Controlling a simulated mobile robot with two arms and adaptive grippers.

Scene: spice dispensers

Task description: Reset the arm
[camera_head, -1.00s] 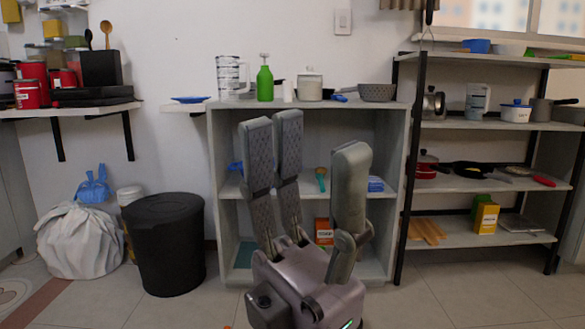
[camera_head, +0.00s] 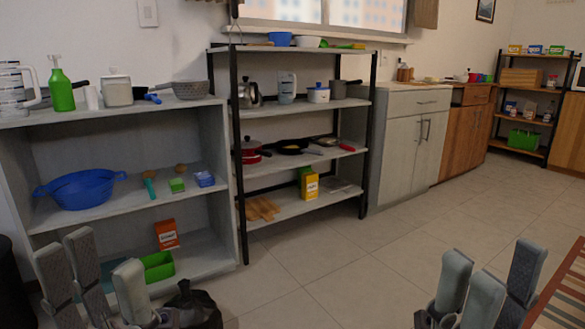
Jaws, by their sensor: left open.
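My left gripper (camera_head: 97,258) is at the lower left, in front of the grey shelf unit, with its fingers pointing up. It is open, with nothing between the fingers. My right gripper (camera_head: 500,262) is at the lower right, above the tiled floor and beside a striped rug. Its fingers also point up and stand apart, and it holds nothing. The lower parts of both grippers are cut off by the bottom edge.
The grey shelf unit (camera_head: 225,180) holds a blue colander (camera_head: 82,190), a green bottle (camera_head: 61,88) and an orange box (camera_head: 167,234). A black-framed rack (camera_head: 240,150) and cabinets (camera_head: 398,150) stand farther right. The middle floor (camera_head: 330,265) is clear. A striped rug (camera_head: 560,290) lies right.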

